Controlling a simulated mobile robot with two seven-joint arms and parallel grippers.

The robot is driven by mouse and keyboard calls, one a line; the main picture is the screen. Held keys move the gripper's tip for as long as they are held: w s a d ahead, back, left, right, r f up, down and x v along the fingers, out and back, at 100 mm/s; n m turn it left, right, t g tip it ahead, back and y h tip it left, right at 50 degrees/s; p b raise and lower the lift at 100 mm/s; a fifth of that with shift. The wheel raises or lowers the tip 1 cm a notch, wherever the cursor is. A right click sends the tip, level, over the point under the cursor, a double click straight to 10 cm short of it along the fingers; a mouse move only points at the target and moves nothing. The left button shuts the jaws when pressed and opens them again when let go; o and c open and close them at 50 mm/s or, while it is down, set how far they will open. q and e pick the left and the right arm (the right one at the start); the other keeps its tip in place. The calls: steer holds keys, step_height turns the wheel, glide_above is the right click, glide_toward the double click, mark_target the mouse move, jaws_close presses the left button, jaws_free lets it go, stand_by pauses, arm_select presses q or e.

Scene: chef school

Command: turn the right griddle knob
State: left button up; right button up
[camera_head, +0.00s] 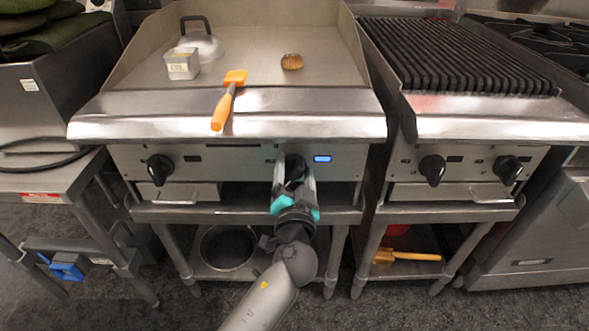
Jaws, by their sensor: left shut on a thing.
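The griddle (330,66) is the steel flat-top in the middle of the view. Its right knob (294,162) is black and sits on the front panel, partly hidden by my left gripper. A small blue-lit display (322,159) glows just to the right of this knob. My left gripper (294,172) reaches up from below, with its fingers around the knob and shut on it. The griddle's left knob (160,169) is black and stands free on the same panel, next to a dark display. My right gripper is not in view.
A charbroiler (450,55) with two black knobs stands at the right. A pot (228,248) is on the lower shelf.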

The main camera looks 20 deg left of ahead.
arm_select(q)
steer(key=shift+m, duration=0.9)
steer(key=shift+d+m+p, duration=0.1)
steer(key=shift+m+p, duration=0.2)
steer(key=shift+m, duration=0.6)
steer(key=m, duration=0.2)
steer(key=shift+m, duration=0.3)
steer(key=shift+f+m+p, duration=0.1)
steer(key=shift+m+p, duration=0.45)
steer(key=shift+m, duration=0.75)
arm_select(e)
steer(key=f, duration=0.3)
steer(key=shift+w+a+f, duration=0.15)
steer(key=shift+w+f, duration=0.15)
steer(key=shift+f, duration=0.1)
arm_select(q)
steer(key=shift+w, duration=0.1)
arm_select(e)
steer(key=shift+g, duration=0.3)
arm_select(q)
steer(key=o, duration=1.1)
steer(key=shift+f, duration=0.1)
steer(key=shift+c, duration=0.2)
